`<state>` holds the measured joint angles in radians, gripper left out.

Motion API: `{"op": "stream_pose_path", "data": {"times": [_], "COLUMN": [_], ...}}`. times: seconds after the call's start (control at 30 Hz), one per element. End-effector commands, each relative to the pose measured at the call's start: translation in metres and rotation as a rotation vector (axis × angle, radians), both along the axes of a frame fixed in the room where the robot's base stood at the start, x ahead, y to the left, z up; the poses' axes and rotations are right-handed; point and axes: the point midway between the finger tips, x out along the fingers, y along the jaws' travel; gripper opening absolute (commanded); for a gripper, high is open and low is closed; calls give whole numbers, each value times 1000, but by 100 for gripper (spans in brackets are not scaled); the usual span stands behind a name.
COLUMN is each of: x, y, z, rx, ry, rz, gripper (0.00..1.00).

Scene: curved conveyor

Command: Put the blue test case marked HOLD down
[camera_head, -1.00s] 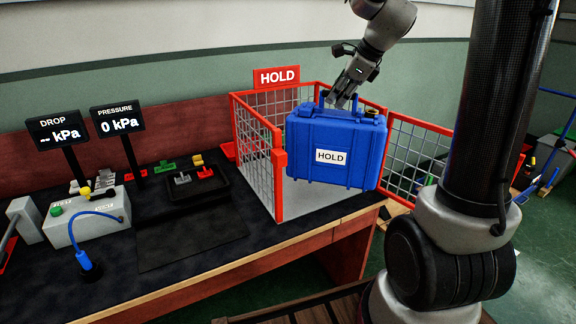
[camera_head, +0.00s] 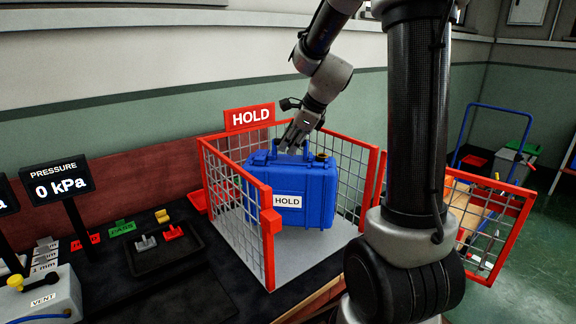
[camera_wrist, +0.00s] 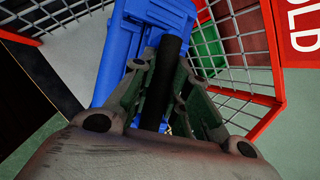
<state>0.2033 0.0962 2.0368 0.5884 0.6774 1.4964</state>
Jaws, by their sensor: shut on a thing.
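The blue test case (camera_head: 316,194) has a white HOLD label on its front. In the head view it is upright inside the red-framed mesh cage (camera_head: 268,222), over the grey floor of the cage. My gripper (camera_head: 290,146) is shut on its top handle from above. In the wrist view the case (camera_wrist: 152,22) lies beyond my gripper (camera_wrist: 172,70), with a dark bar between the fingers. Whether the case's bottom touches the cage floor I cannot tell. A red HOLD sign (camera_head: 250,116) stands at the cage's back.
The cage's mesh gate (camera_head: 484,222) stands open at the right. A black tray with small coloured pieces (camera_head: 160,250) is left of the cage. Pressure display (camera_head: 57,185) and vent box (camera_head: 45,298) are further left. A blue-handled trolley (camera_head: 497,108) is at the back right.

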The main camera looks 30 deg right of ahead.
Motion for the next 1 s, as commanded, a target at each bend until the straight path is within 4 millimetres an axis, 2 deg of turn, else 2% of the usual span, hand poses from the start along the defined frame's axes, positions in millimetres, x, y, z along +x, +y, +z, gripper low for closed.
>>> {"op": "stream_pose_path", "data": {"times": [0.37,0.77,0.8,0.9,1.0], "x": [1,1,0,0,0], "y": [0,0,0,0,0], "z": [-40,-44,-45,-45,-45], "rx": [0,-1,-1,-1,-1], "ry": [-1,-4,-2,-2,-1], "rz": [-2,-1,0,0,0], "gripper": [0,0,21,39,39]}}
